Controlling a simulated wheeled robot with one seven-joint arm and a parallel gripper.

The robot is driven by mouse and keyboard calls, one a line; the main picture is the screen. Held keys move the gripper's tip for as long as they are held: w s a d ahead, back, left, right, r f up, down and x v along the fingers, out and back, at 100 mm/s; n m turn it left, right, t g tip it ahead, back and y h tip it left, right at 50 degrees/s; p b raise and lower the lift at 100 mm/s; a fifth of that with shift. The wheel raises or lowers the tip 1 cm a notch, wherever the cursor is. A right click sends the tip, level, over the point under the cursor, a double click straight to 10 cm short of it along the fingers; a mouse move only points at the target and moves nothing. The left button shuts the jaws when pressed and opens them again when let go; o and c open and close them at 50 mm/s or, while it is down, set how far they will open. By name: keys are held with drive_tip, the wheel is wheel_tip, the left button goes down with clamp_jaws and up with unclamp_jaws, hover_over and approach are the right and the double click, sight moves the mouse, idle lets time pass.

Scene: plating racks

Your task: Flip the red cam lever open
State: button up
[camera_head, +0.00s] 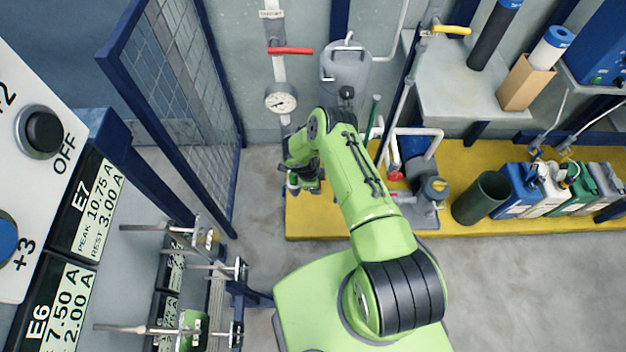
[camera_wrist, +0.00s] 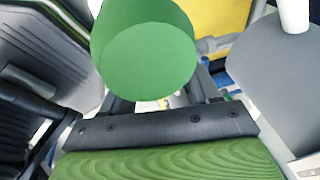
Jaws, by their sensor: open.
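A red lever handle (camera_head: 291,50) sticks out sideways from the vertical pipe on the back wall in the head view, above a round gauge. A smaller red part (camera_head: 394,162) shows beside the pump, partly behind my arm. I cannot tell which of these is the cam lever. My gripper (camera_head: 304,184) is over the left end of the yellow platform, small and partly hidden by my wrist. It is open. In the wrist view, a green round-ended cylinder (camera_wrist: 147,63) fills the space ahead and hides much of the fingers. No red lever is visible there.
The yellow platform (camera_head: 520,221) carries a pump (camera_head: 430,190), a dark green bin (camera_head: 482,197) and several canisters. A mesh panel (camera_head: 180,95) stands left. Metal rods (camera_head: 150,329) jut out at the lower left. Grey floor (camera_head: 540,290) is clear at the lower right.

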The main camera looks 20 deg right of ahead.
drive_tip(key=shift+a, duration=0.15)
drive_tip(key=shift+a+r, duration=0.1)
drive_tip(key=shift+r, duration=0.15)
drive_tip(key=p+v, duration=0.4)
drive_tip(key=v, duration=1.1)
